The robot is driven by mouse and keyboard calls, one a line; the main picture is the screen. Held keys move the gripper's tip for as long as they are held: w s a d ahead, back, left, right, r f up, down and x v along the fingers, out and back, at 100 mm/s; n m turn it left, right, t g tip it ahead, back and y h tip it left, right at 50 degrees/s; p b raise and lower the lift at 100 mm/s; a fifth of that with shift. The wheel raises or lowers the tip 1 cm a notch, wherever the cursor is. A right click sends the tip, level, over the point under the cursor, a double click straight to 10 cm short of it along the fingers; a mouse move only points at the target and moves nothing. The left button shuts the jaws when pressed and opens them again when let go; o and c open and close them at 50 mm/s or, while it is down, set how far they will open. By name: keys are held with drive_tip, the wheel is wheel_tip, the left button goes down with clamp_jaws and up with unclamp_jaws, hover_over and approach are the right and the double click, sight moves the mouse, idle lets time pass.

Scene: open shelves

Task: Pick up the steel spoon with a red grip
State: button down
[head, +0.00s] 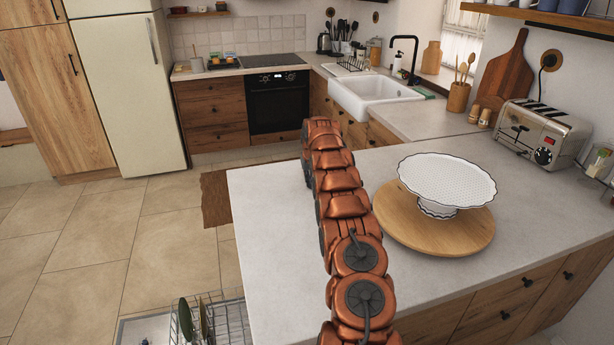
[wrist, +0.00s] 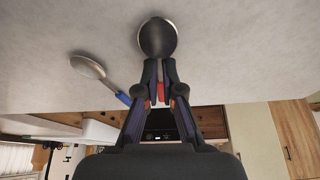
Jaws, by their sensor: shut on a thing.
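In the wrist view, the steel spoon with a red grip (wrist: 158,38) has its round metal bowl just beyond my fingertips. Some of its red grip shows between the fingers. My gripper (wrist: 160,72) is shut on this spoon. The pale grey countertop (wrist: 230,50) lies behind the spoon; I cannot tell whether the spoon touches it. In the head view my arm reaches over the counter and hides the gripper and spoon.
A second steel spoon with a blue grip (wrist: 88,67) lies left of my gripper in the wrist view. In the head view, a white cake stand (head: 447,180) sits on a round wooden board (head: 400,223) right of my arm. A toaster (head: 541,133) stands farther right.

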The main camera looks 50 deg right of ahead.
idle(0.3)
drive_tip(key=shift+r+b, duration=0.85)
drive_tip(key=shift+r, duration=0.85)
drive_tip(key=shift+a+b, duration=0.15)
drive_tip(key=shift+b, duration=0.15)
drive_tip(key=shift+a+r, duration=0.1)
drive_tip(key=shift+a, duration=0.05)
